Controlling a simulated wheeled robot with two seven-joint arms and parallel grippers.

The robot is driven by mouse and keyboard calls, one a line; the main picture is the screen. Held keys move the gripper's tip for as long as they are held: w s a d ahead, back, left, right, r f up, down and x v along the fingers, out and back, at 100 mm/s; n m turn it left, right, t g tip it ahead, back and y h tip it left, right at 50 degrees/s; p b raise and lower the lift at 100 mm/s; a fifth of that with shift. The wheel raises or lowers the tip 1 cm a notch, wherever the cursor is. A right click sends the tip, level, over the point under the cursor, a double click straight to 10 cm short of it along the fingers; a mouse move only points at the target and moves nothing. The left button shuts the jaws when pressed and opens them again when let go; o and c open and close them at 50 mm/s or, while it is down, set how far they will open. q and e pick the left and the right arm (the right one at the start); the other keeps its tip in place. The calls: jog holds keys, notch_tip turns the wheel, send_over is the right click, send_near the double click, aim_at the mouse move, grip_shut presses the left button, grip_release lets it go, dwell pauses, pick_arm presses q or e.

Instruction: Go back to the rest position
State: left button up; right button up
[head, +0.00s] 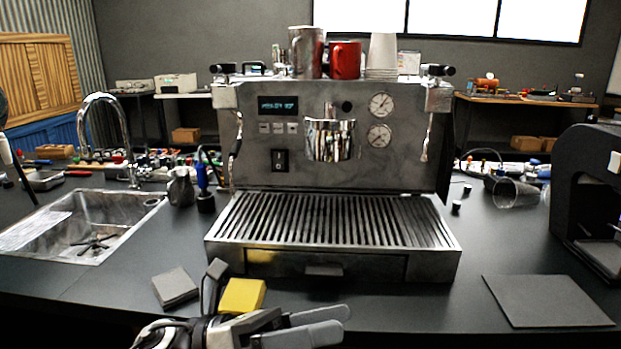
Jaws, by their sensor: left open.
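My left gripper (318,327) is low in the picture, in front of the counter's front edge, with its two grey fingers pointing right. It is open, and nothing shows between the fingers. The espresso machine (345,170) stands on the dark counter behind it, with its slatted drip tray (330,222) toward me. A yellow block (242,295) lies just behind the gripper's wrist, beside a grey pad (175,287). My right gripper does not show.
A sink (140,212) with a tap (104,120) is at the left. A flat dark mat (545,300) and a black machine (590,195) are at the right. A clear cup (515,193) lies behind the mat. The counter between drip tray and mat is bare.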

pick_arm(q)
jog(key=w+a+f+n+t+y, duration=0.2)
jog(key=a+f+n+t+y, duration=0.25)
jog(key=n, duration=0.65)
jog(key=w+a+f+n+t+y, duration=0.1)
jog(key=a+f+n+t+y, duration=0.1)
jog(key=f+n+t+y, duration=0.65)
jog(key=w+a+f+n+t+h, duration=0.1)
jog(key=w+a+f+n+t, duration=0.2)
jog(key=n, duration=1)
jog(key=s+a+f+n+g+y, duration=0.2)
jog(key=s+f+n, duration=0.3)
jog(key=f, duration=0.3)
jog(key=s+a+f+n+g+y, duration=0.3)
jog(key=s+a+f+n+y, duration=0.1)
jog(key=s+f+n, duration=0.2)
jog(key=shift+s+f+g, duration=0.3)
jog(key=shift+s+f, duration=0.6)
jog(key=shift+s, duration=0.1)
